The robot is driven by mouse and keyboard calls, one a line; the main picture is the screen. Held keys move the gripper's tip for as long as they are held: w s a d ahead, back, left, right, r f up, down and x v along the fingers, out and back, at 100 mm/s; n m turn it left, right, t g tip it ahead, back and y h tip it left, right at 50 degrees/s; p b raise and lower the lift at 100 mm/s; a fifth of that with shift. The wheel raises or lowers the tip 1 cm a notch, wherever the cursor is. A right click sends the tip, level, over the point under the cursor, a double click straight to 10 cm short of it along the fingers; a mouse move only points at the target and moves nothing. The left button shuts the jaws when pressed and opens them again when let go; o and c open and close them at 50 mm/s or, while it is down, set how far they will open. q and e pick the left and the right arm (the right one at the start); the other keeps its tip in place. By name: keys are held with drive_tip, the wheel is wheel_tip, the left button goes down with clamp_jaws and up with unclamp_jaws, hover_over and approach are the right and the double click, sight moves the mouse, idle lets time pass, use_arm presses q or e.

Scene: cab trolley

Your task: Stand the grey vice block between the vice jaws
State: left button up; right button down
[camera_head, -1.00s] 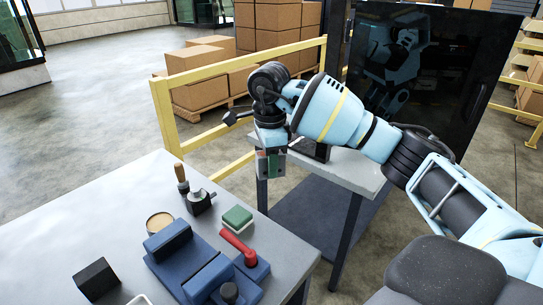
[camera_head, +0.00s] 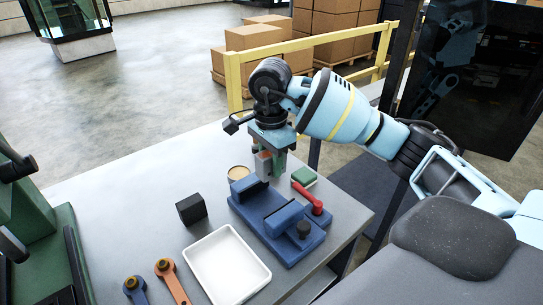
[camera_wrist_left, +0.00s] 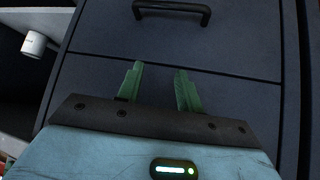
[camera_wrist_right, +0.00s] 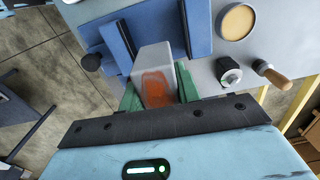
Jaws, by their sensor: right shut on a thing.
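The grey vice block (camera_wrist_right: 154,58), with an orange-red patch on one face, is held upright between the green fingers of my right gripper (camera_wrist_right: 155,97). My left gripper (camera_wrist_left: 160,88) is open and empty before a dark drawer front.
A red-handled lever (camera_head: 307,197) and a green-topped pad (camera_head: 304,176) are right of the vice. A round tin (camera_head: 238,173) is behind it. A black block (camera_head: 191,209), white tray (camera_head: 226,267) and wrenches (camera_head: 168,275) are left and in front. A green machine (camera_head: 38,230) stands left.

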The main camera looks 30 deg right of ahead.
drive_tip(key=shift+s+a+r, duration=0.1)
drive_tip(key=shift+a, duration=0.7)
use_arm(q)
drive_tip(key=shift+s+a+r, duration=0.1)
drive_tip(key=shift+a+r, duration=0.05)
drive_tip(key=shift+a, duration=0.45)
drive_tip(key=shift+d, duration=0.2)
use_arm(e)
drive_tip(key=shift+f, duration=0.2)
